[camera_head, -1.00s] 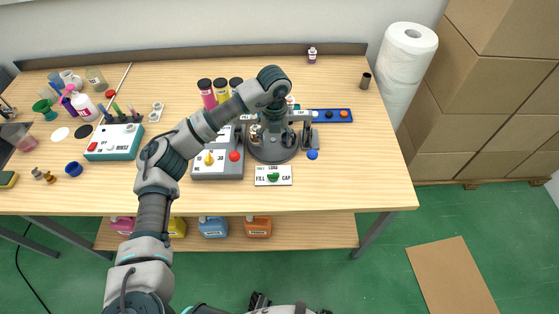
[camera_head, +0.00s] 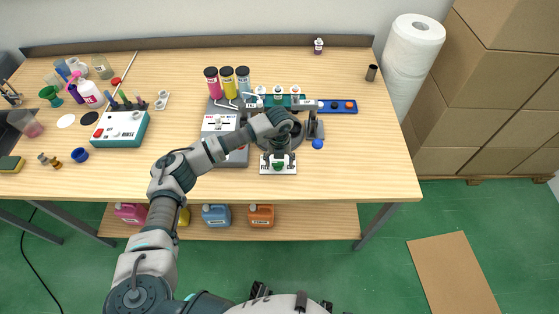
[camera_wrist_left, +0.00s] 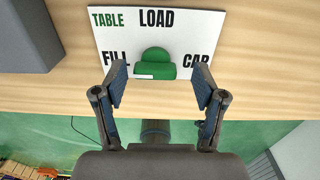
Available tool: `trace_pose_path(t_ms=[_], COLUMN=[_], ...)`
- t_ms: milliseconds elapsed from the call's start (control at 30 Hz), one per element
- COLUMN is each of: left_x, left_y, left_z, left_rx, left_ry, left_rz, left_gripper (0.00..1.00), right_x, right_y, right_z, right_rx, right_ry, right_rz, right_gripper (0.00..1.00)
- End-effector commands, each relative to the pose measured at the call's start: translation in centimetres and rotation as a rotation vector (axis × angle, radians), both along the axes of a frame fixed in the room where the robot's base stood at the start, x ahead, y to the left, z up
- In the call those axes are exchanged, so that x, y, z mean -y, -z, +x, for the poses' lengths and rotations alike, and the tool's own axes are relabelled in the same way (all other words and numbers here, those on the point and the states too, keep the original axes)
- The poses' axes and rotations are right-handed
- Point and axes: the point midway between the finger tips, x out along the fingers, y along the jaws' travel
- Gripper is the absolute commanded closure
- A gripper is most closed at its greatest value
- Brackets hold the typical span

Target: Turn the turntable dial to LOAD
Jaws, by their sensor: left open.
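The turntable dial (camera_wrist_left: 155,60) is a green knob with a crossbar on a white plate (camera_wrist_left: 185,25) marked TABLE, LOAD, FILL and CAP. In the left wrist view LOAD is above the knob, FILL at left and CAP at right. A white strip on the crossbar lies on its left half, on the FILL side. My left gripper (camera_wrist_left: 168,80) is open, its two fingers apart on either side of the dial, with no visible contact. In the head view the left gripper (camera_head: 279,160) is over the plate (camera_head: 292,171) and partly hides the dial. My right gripper is not seen.
Behind the plate stands the grey turntable (camera_head: 318,130), partly hidden by my arm. A grey control box (camera_head: 238,158) is to the left. Pink, yellow and grey-blue cylinders (camera_head: 227,80) and small bottles (camera_head: 278,93) stand farther back. The table's front right is clear.

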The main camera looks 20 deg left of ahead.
Motion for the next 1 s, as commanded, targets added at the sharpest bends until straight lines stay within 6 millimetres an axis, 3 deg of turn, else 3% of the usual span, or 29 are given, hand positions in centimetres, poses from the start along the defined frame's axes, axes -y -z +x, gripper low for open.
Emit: trace_pose_path(t_ms=[267,500,1000], left_x=[-0.01,0.04,0.06], left_y=[0.1,0.09,0.17], left_z=[0.0,-0.01,-0.06], left_rx=[0.001,0.0,-0.001], left_ry=[-0.001,-0.001,0.1], left_rz=[0.0,0.003,-0.001], left_gripper=[0.32,0.89,0.89], right_x=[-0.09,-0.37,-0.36], right_y=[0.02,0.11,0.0], right_z=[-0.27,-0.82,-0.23], right_rx=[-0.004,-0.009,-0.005], right_ry=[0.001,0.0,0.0], right_rz=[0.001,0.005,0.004], right_gripper=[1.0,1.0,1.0])
